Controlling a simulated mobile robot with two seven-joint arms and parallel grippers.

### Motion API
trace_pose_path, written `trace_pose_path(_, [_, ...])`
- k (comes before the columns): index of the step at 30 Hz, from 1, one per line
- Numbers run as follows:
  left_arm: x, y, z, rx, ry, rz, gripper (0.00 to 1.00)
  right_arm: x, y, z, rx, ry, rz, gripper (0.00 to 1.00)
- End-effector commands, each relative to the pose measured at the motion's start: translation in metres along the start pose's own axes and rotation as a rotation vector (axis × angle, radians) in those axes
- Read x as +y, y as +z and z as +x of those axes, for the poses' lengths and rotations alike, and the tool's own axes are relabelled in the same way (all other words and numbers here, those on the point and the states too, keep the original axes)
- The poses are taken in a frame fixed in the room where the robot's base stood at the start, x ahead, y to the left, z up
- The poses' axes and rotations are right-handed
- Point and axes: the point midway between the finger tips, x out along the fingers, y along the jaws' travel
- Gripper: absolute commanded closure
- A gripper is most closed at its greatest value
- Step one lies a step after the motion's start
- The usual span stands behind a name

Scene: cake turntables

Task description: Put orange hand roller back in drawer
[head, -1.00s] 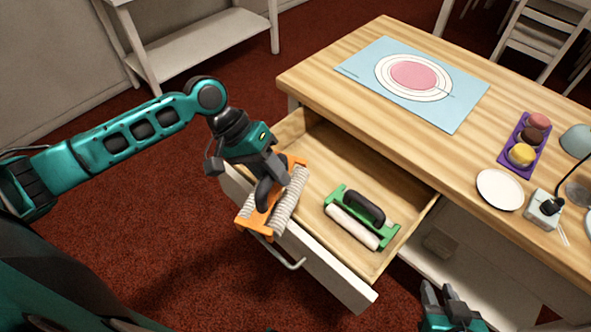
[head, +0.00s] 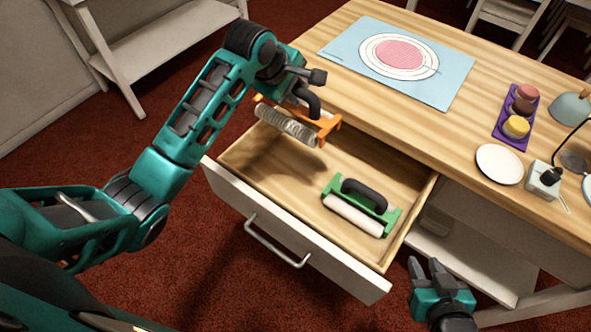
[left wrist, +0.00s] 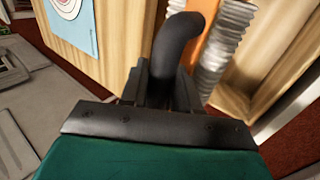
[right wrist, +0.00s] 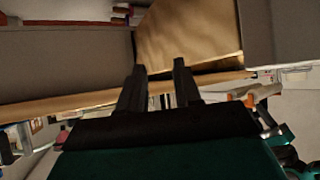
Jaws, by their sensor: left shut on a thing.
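The orange hand roller (head: 329,126) has an orange frame, a black handle and ribbed grey rollers. My left gripper (head: 304,92) is shut on its black handle and holds it above the back left part of the open drawer (head: 300,178). In the left wrist view the handle (left wrist: 178,40) sits between the fingers, with the ribbed rollers (left wrist: 222,40) beyond it. A green hand roller (head: 362,205) with a white roller lies in the right part of the drawer. My right gripper (head: 427,272) is open and empty, low at the right front of the desk; it also shows in the right wrist view (right wrist: 160,75).
The drawer's left part is bare. The wooden desk top (head: 400,115) bears a blue mat (head: 345,50), a purple tray (head: 503,130) of macarons, a white plate (head: 499,164) and a lamp. The drawer front (head: 290,240) stands out with a metal handle.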

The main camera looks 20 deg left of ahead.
Motion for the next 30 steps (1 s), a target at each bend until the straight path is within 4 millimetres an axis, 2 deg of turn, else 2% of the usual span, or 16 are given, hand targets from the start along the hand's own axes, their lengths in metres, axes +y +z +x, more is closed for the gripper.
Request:
trace_pose_path(8, [0.002, 0.000, -0.001, 0.004, 0.003, -0.005, 1.00, 0.000, 0.000, 0.000, 0.000, 0.000, 0.000, 0.67])
trace_pose_path(11, [-0.003, -0.001, 0.005, 0.004, 0.000, -0.005, 1.00, 0.000, 0.001, 0.001, 0.000, 0.000, 0.000, 0.67])
trace_pose_path(14, [-0.014, -0.001, 0.020, 0.004, -0.004, -0.004, 1.00, 0.000, 0.004, 0.003, 0.000, 0.000, 0.000, 0.67])
trace_pose_path(24, [-0.064, -0.001, 0.095, 0.004, -0.002, -0.003, 1.00, 0.000, 0.020, 0.014, 0.000, 0.000, 0.000, 0.67])
trace_pose_path(30, [-0.082, -0.001, 0.124, 0.004, 0.002, -0.003, 1.00, -0.001, 0.026, 0.018, 0.000, 0.000, 0.000, 0.67])
